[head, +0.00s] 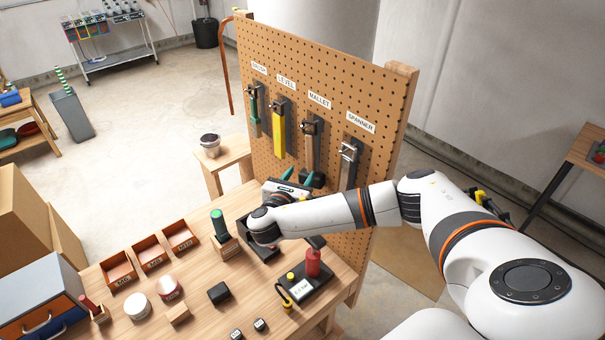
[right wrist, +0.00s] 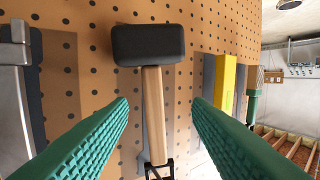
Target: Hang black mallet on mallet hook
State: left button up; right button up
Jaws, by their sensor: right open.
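The black mallet (head: 310,152) hangs head down against the pegboard below the MALLET label, its wooden handle running up to the mallet hook (head: 309,127). In the right wrist view its black head (right wrist: 148,44) is at the top and the handle runs down to the dark hook (right wrist: 158,170) at the bottom edge. My right gripper (head: 296,175) is near the mallet head, in front of the board. Its green fingers (right wrist: 160,104) are open, one on each side of the handle in that view, with gaps showing. My left gripper is not in view.
On the pegboard (head: 350,80), a yellow level (head: 278,135) and a green-handled tool (head: 254,110) hang left of the mallet, a spanner (head: 347,165) right. Below, the workbench (head: 205,290) holds red bins (head: 148,250), a green cylinder (head: 218,222) and a red-handled item (head: 313,263).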

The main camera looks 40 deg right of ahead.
jog(key=shift+v, duration=4.45)
jog(key=s+a+f+m+g+y, duration=0.4)
jog(key=s+a+f+m+y, duration=0.5)
jog(key=s+a, duration=0.25)
jog(key=s+d+f+m+g+y, duration=0.1)
jog(key=s+d+m+y, duration=0.1)
jog(key=s+m, duration=0.55)
jog(key=s+d+m+g+y, duration=0.1)
jog(key=s+m+y, duration=0.2)
jog(key=s+m, duration=0.45)
notch_tip(320, 180, down, 34)
jog(key=s+n+g+b, duration=0.1)
jog(key=b, duration=0.6)
jog(key=s+d+f+b, duration=0.1)
jog(key=s+f+b, duration=0.2)
jog(key=s+f, duration=0.5)
jog(key=s+d+f+g+b, duration=0.1)
jog(key=s+f+b, duration=0.2)
jog(key=s+f, duration=0.5)
notch_tip(320, 180, down, 6)
jog(key=shift+s+d+f+n, duration=0.2)
jog(key=shift+s+d+n, duration=0.1)
jog(key=shift+d, duration=0.05)
